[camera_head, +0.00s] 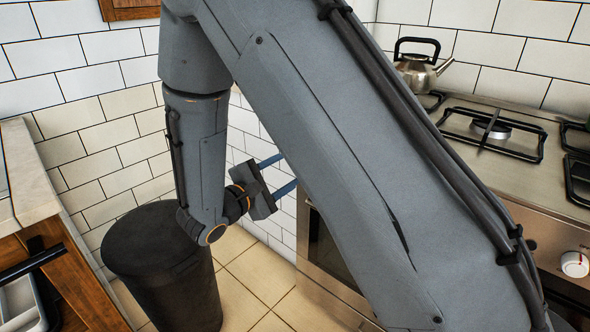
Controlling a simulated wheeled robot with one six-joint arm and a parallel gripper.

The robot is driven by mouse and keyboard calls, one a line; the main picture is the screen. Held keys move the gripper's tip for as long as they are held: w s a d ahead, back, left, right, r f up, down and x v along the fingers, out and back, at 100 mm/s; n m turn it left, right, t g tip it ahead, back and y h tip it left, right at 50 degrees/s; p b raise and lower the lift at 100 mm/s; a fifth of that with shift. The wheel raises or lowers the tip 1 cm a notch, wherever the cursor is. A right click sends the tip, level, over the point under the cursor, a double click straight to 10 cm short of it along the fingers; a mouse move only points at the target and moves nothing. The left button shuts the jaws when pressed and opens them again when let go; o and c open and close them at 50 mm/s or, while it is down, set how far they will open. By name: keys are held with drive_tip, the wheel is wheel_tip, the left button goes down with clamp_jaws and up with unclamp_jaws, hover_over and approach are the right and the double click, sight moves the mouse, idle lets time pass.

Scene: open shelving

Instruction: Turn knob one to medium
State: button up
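A white round knob (574,264) sits on the steel front panel of the stove (520,185) at the lower right edge. It has a small red mark. I cannot tell whether it is knob one; my arm hides much of the panel to its left. My gripper (288,172) is left of the stove, in front of the tiled wall and far from the knob. Its two blue fingers are apart with nothing seen between them. My arm partly covers the tip of the upper finger's surroundings.
A steel kettle (418,70) stands on the back left of the stove top. A black bin (155,240) stands on the tiled floor below my arm. A counter (30,180) with an open wooden drawer is at the left. Some floor (255,275) is clear between bin and oven.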

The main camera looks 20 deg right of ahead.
drive_tip(key=w+d+t, duration=0.1)
drive_tip(key=w+d, duration=0.3)
drive_tip(key=w, duration=0.2)
drive_tip(key=shift+w+n, duration=0.2)
drive_tip(key=shift+n, duration=0.1)
drive_tip(key=shift+f, duration=0.1)
drive_tip(key=shift+c, duration=0.3)
drive_tip(key=c, duration=1)
